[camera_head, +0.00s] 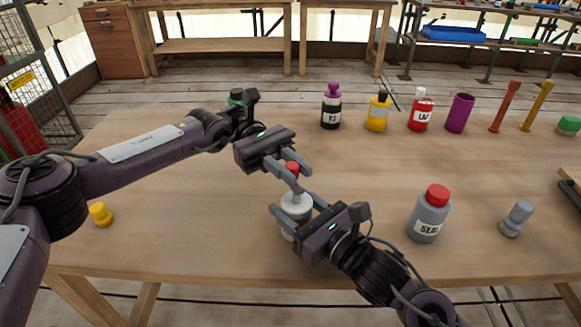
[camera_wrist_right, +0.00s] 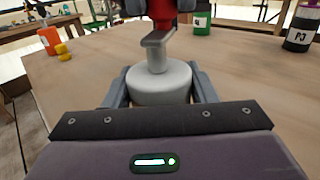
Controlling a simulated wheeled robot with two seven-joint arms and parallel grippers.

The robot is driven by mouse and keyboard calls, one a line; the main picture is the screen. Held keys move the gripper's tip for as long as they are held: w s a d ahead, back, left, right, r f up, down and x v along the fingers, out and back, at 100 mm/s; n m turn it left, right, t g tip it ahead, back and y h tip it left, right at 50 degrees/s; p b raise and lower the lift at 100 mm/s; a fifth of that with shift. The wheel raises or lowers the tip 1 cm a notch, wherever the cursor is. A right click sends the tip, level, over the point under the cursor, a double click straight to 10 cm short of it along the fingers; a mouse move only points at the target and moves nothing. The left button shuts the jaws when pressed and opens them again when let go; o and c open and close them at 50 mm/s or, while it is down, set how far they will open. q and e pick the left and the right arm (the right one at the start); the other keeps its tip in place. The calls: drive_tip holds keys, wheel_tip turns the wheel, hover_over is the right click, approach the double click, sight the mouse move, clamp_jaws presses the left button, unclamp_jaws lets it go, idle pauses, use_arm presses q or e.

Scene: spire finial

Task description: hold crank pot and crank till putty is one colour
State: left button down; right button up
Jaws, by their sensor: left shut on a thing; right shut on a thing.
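The crank pot (camera_head: 296,203) is a small pale grey pot standing on the wooden table in the middle of the head view. It also shows in the right wrist view (camera_wrist_right: 160,84), with a grey crank (camera_wrist_right: 157,47) rising from its top. The crank carries a red knob (camera_head: 292,168). My left gripper (camera_head: 291,172) is shut on this knob from above and behind. My right gripper (camera_head: 298,212) is shut around the pot's body from the near right side. The putty is hidden inside the pot, so its colour cannot be told.
A grey bottle with a red cap (camera_head: 430,214) and a small grey object (camera_head: 516,218) stand to the right. A black bottle (camera_head: 331,108), yellow bottle (camera_head: 378,112), red bottle (camera_head: 421,112) and purple cup (camera_head: 459,113) stand behind. A yellow piece (camera_head: 101,214) sits at left.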

sight(291, 164)
idle(0.3)
use_arm(q)
drive_tip(key=c, duration=1.3)
unclamp_jaws()
wheel_tip(291, 164, up, 10)
